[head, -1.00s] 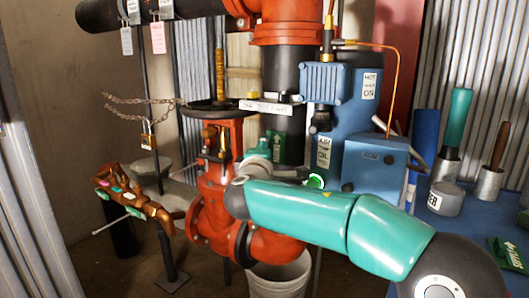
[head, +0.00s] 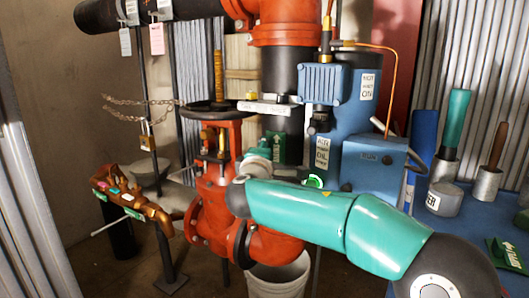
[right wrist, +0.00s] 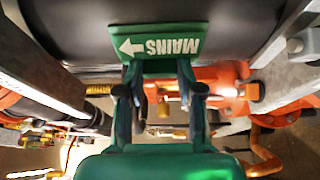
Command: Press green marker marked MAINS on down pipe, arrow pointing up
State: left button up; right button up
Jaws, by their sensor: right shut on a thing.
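The green marker (right wrist: 160,44) with white MAINS lettering and an arrow lies over the black down pipe (right wrist: 75,30) in the right wrist view. There the lettering is upside down and the arrow points left. In the head view the marker (head: 275,147) is upright on the front of the down pipe (head: 281,75), its lettering running along the pipe; the arrow is too small to read. My right gripper (right wrist: 153,82) is shut on the marker's near edge. Whether the marker touches the pipe along its full back is hidden. My left gripper is not in view.
A red valve (head: 212,190) with a black handwheel stands just left of the pipe. The blue pump unit (head: 372,160) is close on the right. Another green marker (head: 508,254) lies on the blue bench (head: 450,235). A white bucket (head: 280,275) is below.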

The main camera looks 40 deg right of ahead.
jog(key=shift+d, duration=0.1)
dwell(0.3)
jog(key=o, duration=1)
